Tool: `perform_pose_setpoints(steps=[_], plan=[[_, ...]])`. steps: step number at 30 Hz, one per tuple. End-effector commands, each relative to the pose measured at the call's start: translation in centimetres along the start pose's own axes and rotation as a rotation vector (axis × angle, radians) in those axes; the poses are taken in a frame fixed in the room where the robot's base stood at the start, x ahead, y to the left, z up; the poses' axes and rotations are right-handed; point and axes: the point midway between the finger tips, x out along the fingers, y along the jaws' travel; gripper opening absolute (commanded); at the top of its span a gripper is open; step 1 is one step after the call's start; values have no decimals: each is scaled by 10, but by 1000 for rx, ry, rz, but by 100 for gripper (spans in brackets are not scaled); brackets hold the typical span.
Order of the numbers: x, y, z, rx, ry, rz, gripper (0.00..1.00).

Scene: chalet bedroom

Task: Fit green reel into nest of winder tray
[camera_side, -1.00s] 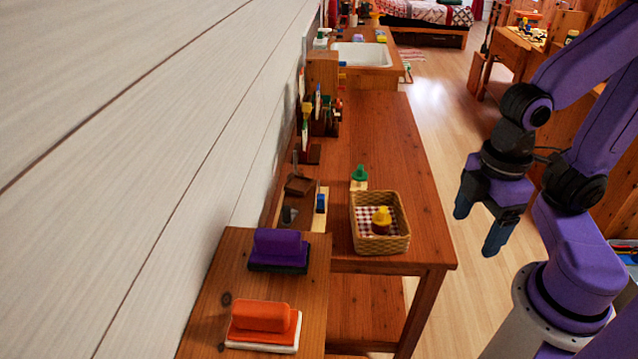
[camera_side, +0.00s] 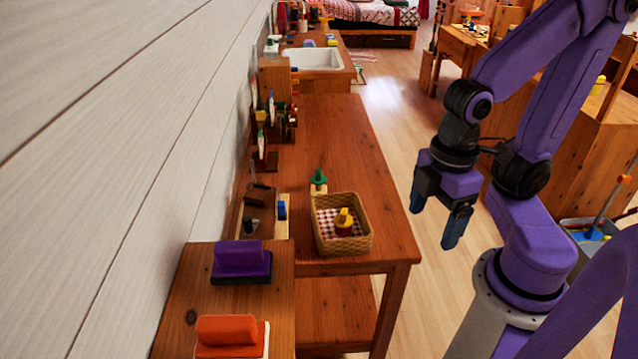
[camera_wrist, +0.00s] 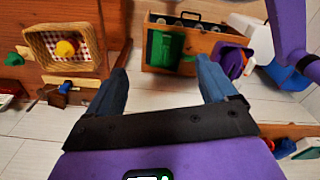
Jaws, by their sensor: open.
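A green knobbed piece, apparently the green reel (camera_side: 319,177), stands on a pale wooden block on the table, just behind a wicker basket (camera_side: 363,242). It also shows at the left edge of the wrist view (camera_wrist: 13,59). I cannot pick out the winder tray or its nest for sure; a pale wooden piece (camera_side: 282,230) with a blue part lies left of the basket. My gripper (camera_side: 436,213) is open and empty, off the right side of the table and above the floor. In the wrist view, nothing is between the fingers of my gripper (camera_wrist: 161,66).
A yellow piece (camera_side: 344,222) sits on the checked cloth in the basket. Purple (camera_side: 241,262) and orange (camera_side: 228,335) blocks stand on the nearer surface. The table (camera_side: 370,180) is bare along its right side. A wooden box with a green item (camera_wrist: 165,50) is ahead in the wrist view.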

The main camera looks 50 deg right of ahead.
Motion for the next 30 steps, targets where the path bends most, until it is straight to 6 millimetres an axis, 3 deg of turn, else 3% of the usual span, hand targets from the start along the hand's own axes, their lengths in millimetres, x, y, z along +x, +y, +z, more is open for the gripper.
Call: perform_pose_setpoints(steps=[7,11,21,30], plan=[[0,5,-6,33,2,7,85],[0,26,-26,150,10,32,85],[6,123,-89,632,54,135,85],[19,224,-115,1050,100,222,85]])
